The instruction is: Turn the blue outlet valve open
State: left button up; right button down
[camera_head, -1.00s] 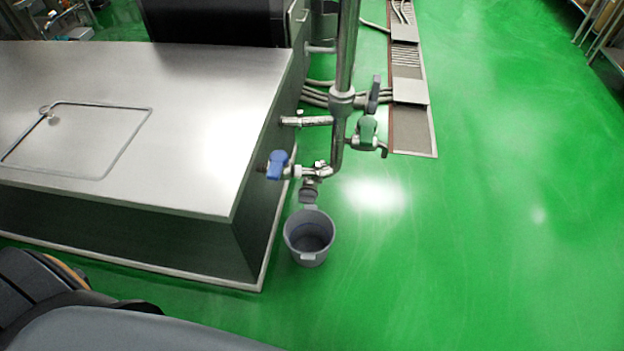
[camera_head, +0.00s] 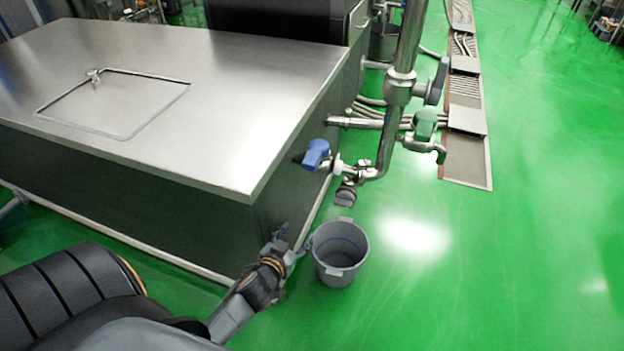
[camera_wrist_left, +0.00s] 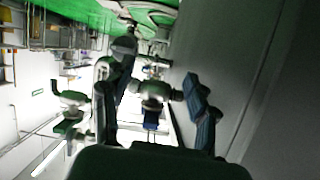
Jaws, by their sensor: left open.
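The blue outlet valve handle (camera_head: 316,154) sits on a short metal pipe at the end of the steel tank (camera_head: 205,170). My left gripper (camera_head: 294,238) is open and empty, beside the tank's end wall, below the blue handle in the picture and apart from it. In the left wrist view, the blue handle (camera_wrist_left: 151,119) shows small between the two dark fingers of my left gripper (camera_wrist_left: 154,108), at some distance beyond them. My right gripper is not in view.
A grey bucket (camera_head: 340,253) stands on the green floor just right of my left gripper.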

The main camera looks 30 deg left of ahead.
aim_at(308, 167)
pick_arm(q)
notch_tip(308, 167, up, 13)
jog(key=w+a+n+t+y+b, duration=0.1)
jog(key=a+t+y+b, duration=0.1)
jog(key=t+b, duration=0.2)
jog(key=shift+h, duration=0.4)
jog(key=b+x, duration=0.1)
jog(key=x, duration=1.1)
jog(key=shift+w+d, duration=0.1)
jog(key=shift+w, duration=0.9)
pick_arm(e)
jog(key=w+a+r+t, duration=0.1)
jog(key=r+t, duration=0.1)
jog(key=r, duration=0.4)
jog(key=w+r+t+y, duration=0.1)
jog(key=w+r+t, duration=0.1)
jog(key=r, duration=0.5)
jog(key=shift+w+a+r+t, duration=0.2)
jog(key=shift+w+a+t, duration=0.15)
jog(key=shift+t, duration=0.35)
pick_arm(q)
jog(key=shift+c, duration=0.4)
grip_shut()
